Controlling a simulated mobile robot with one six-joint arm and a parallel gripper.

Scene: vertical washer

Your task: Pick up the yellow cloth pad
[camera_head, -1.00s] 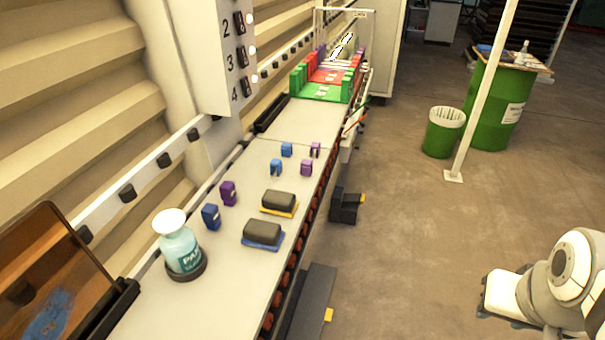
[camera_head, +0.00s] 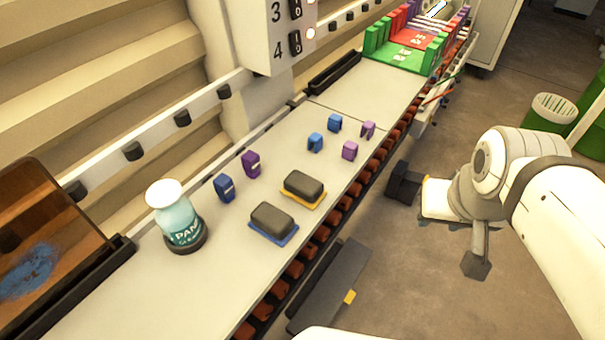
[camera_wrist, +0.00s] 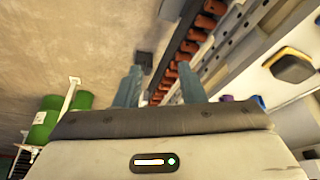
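The yellow cloth pad (camera_head: 303,187) has a dark grey block on top and a yellow base. It lies on the light bench near its front edge, just beyond the similar blue-based pad (camera_head: 273,222). The yellow-edged pad also shows at the upper right of the wrist view (camera_wrist: 293,66). My gripper (camera_wrist: 160,88) has its two fingers spread apart with nothing between them. It is out over the floor in front of the bench, well away from the pad.
A bottle (camera_head: 178,217) stands left of the pads. Blue and purple clips (camera_head: 251,164) stand behind and beyond them. Red rollers (camera_head: 344,208) line the bench's front edge. A brown board (camera_head: 45,245) leans at the left. A green bin (camera_head: 551,113) stands at the right.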

